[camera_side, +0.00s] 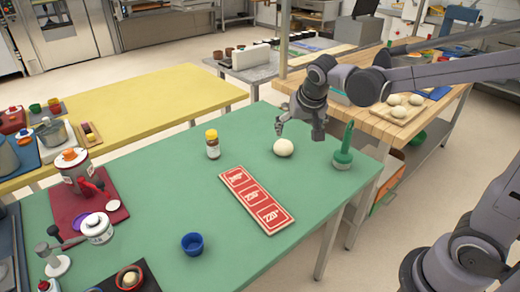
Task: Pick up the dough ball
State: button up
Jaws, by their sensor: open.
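A pale round dough ball (284,148) sits on the green table (150,215) toward its far right part. My gripper (299,130) is open and empty, pointing down just above and behind the dough ball in the picture. Its fingers straddle the space over the ball's upper edge, one to the left and one to the right. Whether a finger touches the ball cannot be told from this view. More pale dough balls (394,100) lie on a board on the wooden bench at the right.
A green bottle (344,148) stands close to the right of the dough ball. A yellow-capped jar (212,144) stands to its left. A red-panelled board (254,200) lies in front, and a blue cup (192,244) stands nearer the front edge.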

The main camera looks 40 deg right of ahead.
aim_at(283, 144)
jog(key=w+d+f+m, duration=0.1)
jog(key=w+f, duration=0.3)
jog(key=w+d+f+m+g+h, duration=0.1)
jog(key=w+d+f+m, duration=0.1)
jog(key=w+f, duration=0.1)
jog(key=w+d+f+m+h, duration=0.1)
jog(key=w+d+f, duration=0.1)
jog(key=w+f, duration=0.2)
jog(key=shift+w+f+m, duration=0.3)
jog(key=shift+f+m, duration=0.05)
jog(key=shift+m, duration=0.05)
jog(key=shift+s+d+x, duration=0.1)
jog(key=shift+d+x, duration=0.05)
jog(key=shift+x, duration=0.75)
jog(key=shift+s+d+x, duration=0.1)
jog(key=shift+d+x, duration=0.1)
jog(key=shift+x, duration=0.65)
jog(key=shift+s+d+x, duration=0.1)
jog(key=shift+d+x, duration=0.05)
jog(key=shift+x, duration=0.75)
jog(key=shift+r, duration=0.15)
jog(key=c, duration=1.1)
